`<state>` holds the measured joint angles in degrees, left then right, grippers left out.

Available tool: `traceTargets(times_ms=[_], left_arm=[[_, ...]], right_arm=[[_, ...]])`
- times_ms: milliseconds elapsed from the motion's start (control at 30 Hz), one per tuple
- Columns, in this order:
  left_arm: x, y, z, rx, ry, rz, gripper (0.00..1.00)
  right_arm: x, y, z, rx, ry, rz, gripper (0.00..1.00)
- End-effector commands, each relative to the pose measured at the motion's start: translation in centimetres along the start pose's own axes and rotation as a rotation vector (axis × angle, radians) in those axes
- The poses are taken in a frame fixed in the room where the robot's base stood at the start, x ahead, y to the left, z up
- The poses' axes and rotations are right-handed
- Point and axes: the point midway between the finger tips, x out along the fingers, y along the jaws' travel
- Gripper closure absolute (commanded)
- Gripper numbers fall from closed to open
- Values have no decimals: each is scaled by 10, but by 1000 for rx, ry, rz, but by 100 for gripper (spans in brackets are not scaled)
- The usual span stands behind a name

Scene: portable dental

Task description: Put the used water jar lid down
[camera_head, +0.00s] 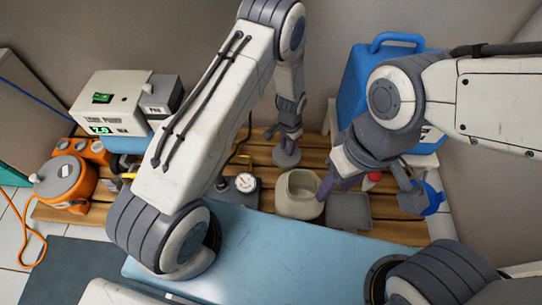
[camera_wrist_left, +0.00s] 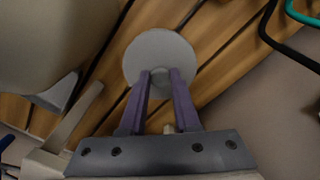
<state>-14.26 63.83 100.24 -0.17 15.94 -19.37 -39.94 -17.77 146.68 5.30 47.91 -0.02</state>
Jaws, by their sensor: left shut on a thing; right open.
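My left gripper (camera_head: 285,137) is shut on the knob of a round grey lid (camera_head: 286,158). In the left wrist view the purple fingers (camera_wrist_left: 160,85) pinch the knob at the centre of the pale disc (camera_wrist_left: 168,46). The lid is flat over the wooden slats, behind the jar; I cannot tell whether it touches them. The beige jar (camera_head: 297,196) stands with its mouth uncovered. My right gripper (camera_head: 368,190) is open, above and right of the jar, with its fingers spread.
A grey square tray (camera_head: 349,211) stands right of the jar, with a blue container (camera_head: 434,196) beyond. A pressure gauge (camera_head: 246,182) is at the jar's left. A blue jug (camera_head: 362,80) stands behind. The wooden slat table (camera_head: 261,154) has bare room around the lid.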

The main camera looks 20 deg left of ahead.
Motion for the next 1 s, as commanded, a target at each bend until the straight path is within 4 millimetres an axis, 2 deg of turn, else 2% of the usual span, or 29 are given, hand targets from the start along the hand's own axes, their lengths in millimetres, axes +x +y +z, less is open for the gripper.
traceTargets(times_ms=[33,100,300,467,700,1000], left_arm=[[15,-12,4,-5,0,0,100],[23,-26,9,-5,1,0,100],[36,-53,19,-4,1,0,100],[42,-58,22,-2,0,0,100],[76,-58,22,-3,-1,0,100],[76,-58,22,-4,0,0,100]], right_arm=[[14,1,1,0,0,0,51],[23,2,1,0,0,0,51],[36,3,2,0,0,0,51],[41,3,2,0,0,0,51],[69,5,4,0,0,0,51],[68,5,4,0,0,0,51]])
